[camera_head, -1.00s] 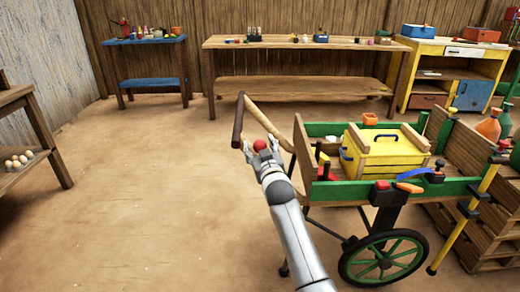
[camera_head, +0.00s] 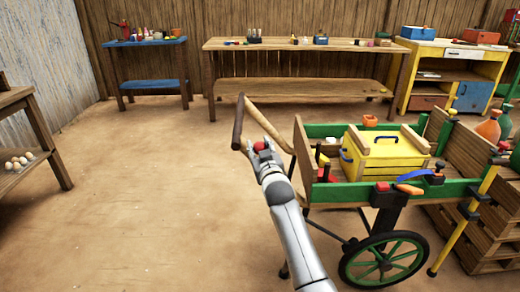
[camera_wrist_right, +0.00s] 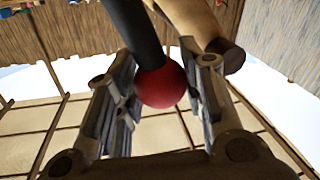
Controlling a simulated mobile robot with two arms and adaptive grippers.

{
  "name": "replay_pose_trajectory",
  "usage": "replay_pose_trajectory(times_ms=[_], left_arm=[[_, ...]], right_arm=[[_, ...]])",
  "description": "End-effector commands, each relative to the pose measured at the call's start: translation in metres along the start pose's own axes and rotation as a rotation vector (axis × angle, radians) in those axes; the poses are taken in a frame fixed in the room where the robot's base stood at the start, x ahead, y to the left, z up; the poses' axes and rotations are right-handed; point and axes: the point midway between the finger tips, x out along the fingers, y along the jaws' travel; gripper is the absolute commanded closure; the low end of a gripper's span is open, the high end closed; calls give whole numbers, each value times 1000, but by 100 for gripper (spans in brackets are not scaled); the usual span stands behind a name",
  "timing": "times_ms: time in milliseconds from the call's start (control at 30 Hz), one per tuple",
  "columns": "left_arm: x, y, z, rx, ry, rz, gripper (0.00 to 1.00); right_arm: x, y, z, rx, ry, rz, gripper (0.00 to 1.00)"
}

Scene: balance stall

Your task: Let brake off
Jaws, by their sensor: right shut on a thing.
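A cart (camera_head: 330,131) with green and wooden sides stands right of the middle in the head view. Its wooden push handle (camera_head: 238,122) reaches out to the left. A red ball knob (camera_head: 260,146) sits by the handle; in the right wrist view the knob (camera_wrist_right: 162,86) is on the end of a black lever (camera_wrist_right: 133,30). My right gripper (camera_head: 262,156) is shut on the knob, with a finger on each side of it. The right gripper (camera_wrist_right: 165,95) fills the lower wrist view. My left gripper is not in view.
A yellow crate (camera_head: 385,158) rides in the cart, above a green spoked wheel (camera_head: 384,260). Wooden pallets (camera_head: 445,225) stand at the right. A long workbench (camera_head: 300,44) and a blue table (camera_head: 147,43) line the back.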

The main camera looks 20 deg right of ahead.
Motion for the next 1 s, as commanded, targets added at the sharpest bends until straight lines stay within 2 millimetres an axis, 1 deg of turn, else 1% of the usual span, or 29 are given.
replay_pose_trajectory(times_ms=[133,167,200,367,600,700,900,1000], left_arm=[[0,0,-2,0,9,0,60],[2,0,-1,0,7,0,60],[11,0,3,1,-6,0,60],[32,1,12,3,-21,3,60],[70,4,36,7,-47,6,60],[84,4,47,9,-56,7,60],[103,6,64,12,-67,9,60],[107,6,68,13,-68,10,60]], right_arm=[[-1,3,-1,15,2,0,100],[-1,4,-1,21,3,1,100],[-1,6,-2,30,5,1,100],[-3,16,-4,88,16,4,100],[-8,40,-4,220,41,10,100],[-10,52,-3,285,53,13,100],[-15,76,3,429,81,19,100],[-18,90,8,509,98,22,100]])
